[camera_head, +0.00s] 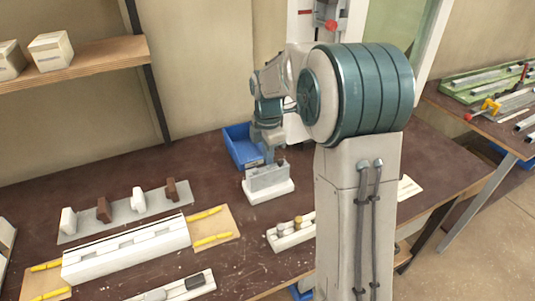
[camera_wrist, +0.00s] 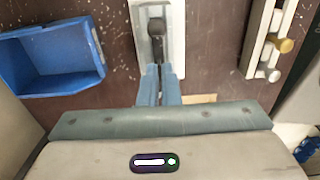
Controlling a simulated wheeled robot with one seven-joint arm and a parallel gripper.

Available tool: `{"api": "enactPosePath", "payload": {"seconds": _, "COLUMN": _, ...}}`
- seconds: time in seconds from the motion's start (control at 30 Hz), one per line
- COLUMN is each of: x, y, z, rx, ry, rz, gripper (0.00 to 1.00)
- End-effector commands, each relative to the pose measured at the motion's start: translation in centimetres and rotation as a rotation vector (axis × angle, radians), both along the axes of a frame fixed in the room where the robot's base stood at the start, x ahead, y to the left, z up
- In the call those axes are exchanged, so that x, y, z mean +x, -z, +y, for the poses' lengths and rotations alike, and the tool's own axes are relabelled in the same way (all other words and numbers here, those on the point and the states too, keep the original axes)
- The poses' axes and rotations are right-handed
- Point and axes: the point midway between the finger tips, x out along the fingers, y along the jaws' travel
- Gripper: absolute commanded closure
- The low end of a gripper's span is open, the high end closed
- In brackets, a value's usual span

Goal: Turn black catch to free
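A dark catch (camera_wrist: 157,30) with a rounded head and narrow stem stands on a white-and-grey fixture (camera_wrist: 178,40) in the wrist view. In the head view, this fixture (camera_head: 268,188) is a grey block on a white base, and a small dark part (camera_head: 281,156) shows at its top. My gripper (camera_wrist: 160,70) is at the near end of the catch, its two blue-grey fingers close together with a narrow dark gap between them. I cannot tell whether they touch the stem. In the head view my gripper (camera_head: 270,160) is just above the fixture, its fingertips partly hidden.
A blue bin (camera_head: 240,146) stands behind the fixture. A white strip with knobs (camera_head: 292,232) lies in front. A long white profile holder (camera_head: 125,250) and a rack with white and brown clamps (camera_head: 125,212) are at left. A white strip bearing a black block (camera_head: 195,281) lies at the front.

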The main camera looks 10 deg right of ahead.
Motion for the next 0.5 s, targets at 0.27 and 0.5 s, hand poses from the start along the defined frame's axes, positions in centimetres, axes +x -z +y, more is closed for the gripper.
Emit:
{"api": "enactPosePath", "payload": {"seconds": 0.27, "x": -0.01, "y": -0.03, "z": 0.00, "rx": 0.000, "ry": 0.027, "rz": 0.000, "gripper": 1.00}}
{"api": "enactPosePath", "payload": {"seconds": 0.5, "x": 0.00, "y": -0.05, "z": 0.00, "rx": 0.000, "ry": 0.146, "rz": 0.000, "gripper": 1.00}}
